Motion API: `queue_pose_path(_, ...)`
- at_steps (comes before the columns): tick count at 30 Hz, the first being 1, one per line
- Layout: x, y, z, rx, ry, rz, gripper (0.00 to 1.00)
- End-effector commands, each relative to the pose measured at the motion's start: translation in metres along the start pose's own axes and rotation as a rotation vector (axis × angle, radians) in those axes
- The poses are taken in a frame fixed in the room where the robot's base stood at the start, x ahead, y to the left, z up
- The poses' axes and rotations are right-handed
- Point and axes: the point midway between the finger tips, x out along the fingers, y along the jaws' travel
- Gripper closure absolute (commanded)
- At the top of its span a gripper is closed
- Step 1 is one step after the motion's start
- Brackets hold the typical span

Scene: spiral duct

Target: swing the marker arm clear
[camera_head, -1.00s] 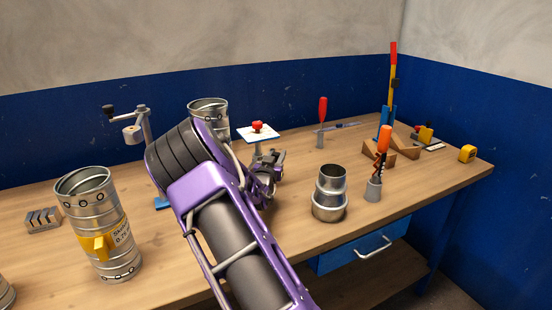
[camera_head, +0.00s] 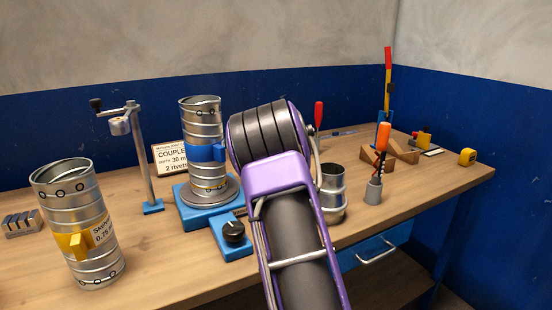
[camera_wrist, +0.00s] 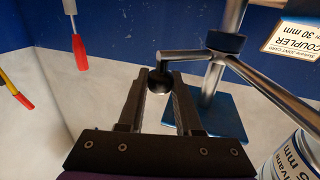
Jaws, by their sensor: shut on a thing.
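In the wrist view, my gripper (camera_wrist: 161,92) is shut on a black ball knob (camera_wrist: 160,81) at the end of a short metal rod, the handle of the marker arm. In the head view, my purple arm hides my gripper and this post. The spiral duct (camera_head: 204,120) with a blue band stands upright on a blue turntable base (camera_head: 192,216).
A stand (camera_head: 142,160) with a black knob is left of the duct. Another duct (camera_head: 75,220) with a yellow clamp stands front left. A control box with a black dial (camera_head: 233,236) sits before the turntable.

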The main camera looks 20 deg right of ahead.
Motion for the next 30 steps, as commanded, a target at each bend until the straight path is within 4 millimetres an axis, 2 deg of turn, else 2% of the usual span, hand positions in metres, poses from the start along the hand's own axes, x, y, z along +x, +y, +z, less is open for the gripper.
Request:
queue_pose_path(9,0.0,0.0,0.0,-0.002,-0.002,-0.004,1.0)
queue_pose_path(10,0.0,0.0,0.0,-0.002,-0.002,-0.003,0.61)
queue_pose_path(14,0.0,0.0,0.0,-0.002,-0.002,-0.003,0.38)
queue_pose_path(24,-0.003,0.001,0.0,-0.001,-0.001,-0.001,0.36)
queue_pose_path(30,-0.026,0.002,-0.001,0.0,-0.001,0.001,0.36)
